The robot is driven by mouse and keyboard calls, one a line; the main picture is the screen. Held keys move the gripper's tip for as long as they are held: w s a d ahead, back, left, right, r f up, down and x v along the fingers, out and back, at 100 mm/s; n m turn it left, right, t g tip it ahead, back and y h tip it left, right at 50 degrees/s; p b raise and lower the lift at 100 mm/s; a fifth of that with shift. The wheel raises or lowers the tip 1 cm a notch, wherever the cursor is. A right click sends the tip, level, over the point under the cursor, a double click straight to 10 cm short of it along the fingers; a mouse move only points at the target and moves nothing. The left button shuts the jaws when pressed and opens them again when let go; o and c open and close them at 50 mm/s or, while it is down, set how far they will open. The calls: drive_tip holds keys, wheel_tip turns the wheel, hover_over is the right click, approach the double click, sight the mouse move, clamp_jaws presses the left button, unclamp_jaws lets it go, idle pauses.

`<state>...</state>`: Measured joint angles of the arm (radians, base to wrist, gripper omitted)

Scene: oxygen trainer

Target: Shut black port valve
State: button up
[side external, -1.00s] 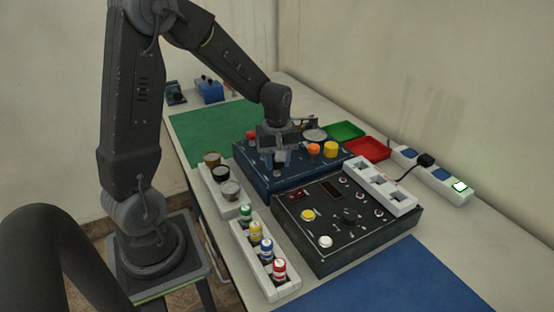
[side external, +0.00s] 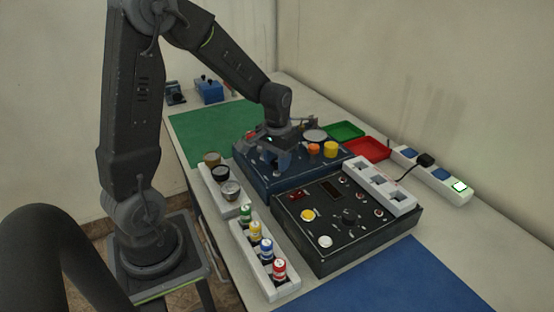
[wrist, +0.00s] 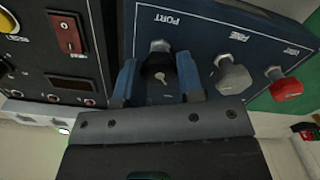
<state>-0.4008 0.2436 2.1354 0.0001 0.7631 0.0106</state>
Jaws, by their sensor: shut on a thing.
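The black port valve (wrist: 158,68) is on the blue panel (wrist: 215,45) below an upside-down "PORT" label in the wrist view. My gripper (wrist: 158,82) has its two blue fingers on either side of the black handle and is shut on it. In the side external view my gripper (side external: 278,158) is low over the blue box (side external: 255,182) and hides the black valve there. The valve's exact angle is hard to tell.
A grey valve (wrist: 233,77) and a red valve (wrist: 286,88) sit right of the black one in the wrist view. A black switch panel (side external: 335,245) stands in front of the blue box. Racks with bottles (side external: 279,270) and jars (side external: 230,190) stand to the left.

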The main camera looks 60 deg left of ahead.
drive_tip(key=m, duration=0.3)
drive_tip(key=shift+m, duration=2.1)
drive_tip(key=o, duration=0.9)
wheel_tip(320, 180, up, 14)
drive_tip(key=shift+f, duration=0.1)
drive_tip(key=s+d+n+t, duration=0.1)
drive_tip(key=s+d+t, duration=0.1)
drive_tip(key=s+d, duration=0.2)
drive_tip(key=s+d+r+n+t, duration=0.1)
drive_tip(key=s+d, duration=0.4)
drive_tip(key=s+d+t, duration=0.2)
drive_tip(key=s+d, duration=0.2)
drive_tip(key=d, duration=0.1)
drive_tip(key=shift+s+r+n+t, duration=0.2)
drive_tip(key=shift+s+n+t, duration=0.1)
drive_tip(key=shift+n, duration=0.1)
